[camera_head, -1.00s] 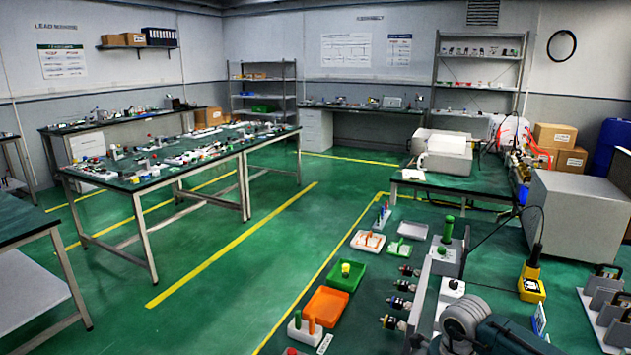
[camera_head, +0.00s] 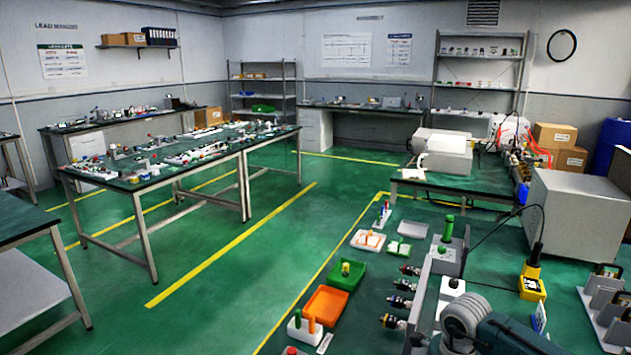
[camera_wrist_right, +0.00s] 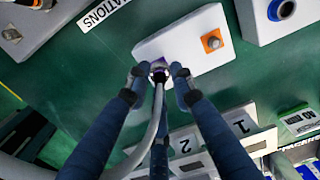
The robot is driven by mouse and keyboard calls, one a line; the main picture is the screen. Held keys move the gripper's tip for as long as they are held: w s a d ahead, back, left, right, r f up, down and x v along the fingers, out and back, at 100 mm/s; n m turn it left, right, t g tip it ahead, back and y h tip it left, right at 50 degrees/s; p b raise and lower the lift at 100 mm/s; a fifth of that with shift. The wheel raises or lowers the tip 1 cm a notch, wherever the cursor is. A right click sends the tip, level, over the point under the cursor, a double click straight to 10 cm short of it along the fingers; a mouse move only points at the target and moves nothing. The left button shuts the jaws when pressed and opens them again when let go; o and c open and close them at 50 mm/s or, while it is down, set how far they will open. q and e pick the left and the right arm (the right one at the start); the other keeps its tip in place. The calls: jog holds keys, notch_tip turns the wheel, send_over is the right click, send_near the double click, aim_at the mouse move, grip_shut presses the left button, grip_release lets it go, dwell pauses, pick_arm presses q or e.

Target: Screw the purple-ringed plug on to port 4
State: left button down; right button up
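In the right wrist view my right gripper (camera_wrist_right: 159,74) has its fingertips on both sides of a plug (camera_wrist_right: 158,68) with a purple part and a grey cable. The plug stands at the edge of a white block (camera_wrist_right: 188,42), and the cable runs back between my fingers. The fingertips are very close to the plug; whether they press on it I cannot tell. Labels "1" and "2" show on a white panel (camera_wrist_right: 212,137) lower down; I cannot make out port 4. In the head view my right arm is at the bottom, with its gripper hidden. My left gripper is in no view.
The white block also carries an orange square fitting (camera_wrist_right: 212,41). A blue-ringed fitting (camera_wrist_right: 281,9) is at the upper right. In the head view, several connectors (camera_head: 397,302) line a grey panel, with orange (camera_head: 326,304) and green (camera_head: 338,283) trays to its left.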

grip_shut()
jog(key=shift+r, duration=0.15)
jog(key=shift+r+p, duration=1.75)
jog(key=shift+r, duration=1.15)
jog(key=shift+b, duration=0.3)
jog(key=shift+s+a+f, duration=0.1)
jog(key=shift+s+a, duration=0.2)
jog(key=shift+a, duration=0.45)
jog(key=shift+s+a+f, duration=0.1)
jog(key=shift+s+a, duration=0.25)
jog(key=shift+a, duration=0.45)
jog(key=shift+s+a+f, duration=0.1)
jog(key=shift+s+a, duration=0.2)
jog(key=shift+a, duration=0.45)
